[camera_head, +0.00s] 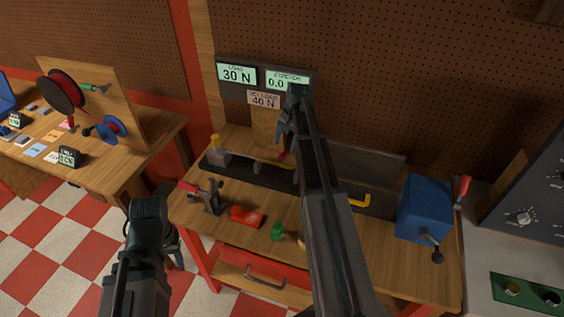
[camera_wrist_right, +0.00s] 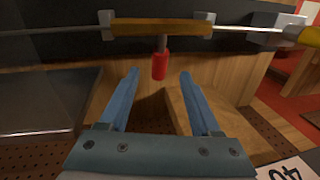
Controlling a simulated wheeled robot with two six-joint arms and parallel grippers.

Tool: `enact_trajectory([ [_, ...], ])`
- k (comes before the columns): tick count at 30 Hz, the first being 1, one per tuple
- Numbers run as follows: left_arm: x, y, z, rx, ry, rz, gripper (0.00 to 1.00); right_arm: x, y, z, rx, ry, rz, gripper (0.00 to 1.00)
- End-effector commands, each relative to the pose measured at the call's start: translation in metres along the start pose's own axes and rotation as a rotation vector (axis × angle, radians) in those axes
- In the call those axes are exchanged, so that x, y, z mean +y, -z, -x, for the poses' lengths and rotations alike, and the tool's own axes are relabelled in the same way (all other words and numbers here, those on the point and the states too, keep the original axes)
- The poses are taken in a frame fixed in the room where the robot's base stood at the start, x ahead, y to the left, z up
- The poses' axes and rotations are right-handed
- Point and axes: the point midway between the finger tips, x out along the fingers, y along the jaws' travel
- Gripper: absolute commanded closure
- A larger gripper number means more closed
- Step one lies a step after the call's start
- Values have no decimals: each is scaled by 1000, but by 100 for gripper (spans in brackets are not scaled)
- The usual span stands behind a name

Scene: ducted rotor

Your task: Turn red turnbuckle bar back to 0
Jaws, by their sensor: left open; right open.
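The red turnbuckle bar (camera_wrist_right: 160,65) points down in the right wrist picture from an orange-brown turnbuckle body (camera_wrist_right: 160,28), which sits on a thin rod between grey blocks. In the head view a small part of the red bar (camera_head: 282,155) shows beside my right arm, which hides most of the turnbuckle. My right gripper (camera_wrist_right: 159,75) is open, its blue fingers on either side of the bar's red end with a gap on both sides. It also shows in the head view (camera_head: 284,132). My left gripper (camera_head: 150,207) is open and empty, low at the left over the floor.
Displays read LOAD 30 N (camera_head: 237,74) and an extension of 0.0 (camera_head: 286,81); a card reads 40 N (camera_head: 264,99). The bench holds a small vice (camera_head: 211,197), a red part (camera_head: 247,216), a green part (camera_head: 277,231) and a blue box (camera_head: 424,208) with a crank.

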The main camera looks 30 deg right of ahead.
Motion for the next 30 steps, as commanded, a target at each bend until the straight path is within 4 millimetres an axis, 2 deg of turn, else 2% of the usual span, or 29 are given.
enact_trajectory([
  [1,1,1,-15,0,0,-1,50,1,0,-15,0,0,1,36],
  [12,6,4,-63,0,1,-1,50,0,0,-64,0,0,2,36],
  [17,7,4,-72,0,1,0,50,0,0,-73,0,0,2,36],
  [26,7,4,-71,0,0,0,50,0,0,-73,0,0,1,36],
  [30,7,4,-71,0,0,0,50,0,0,-73,0,0,1,59],
])
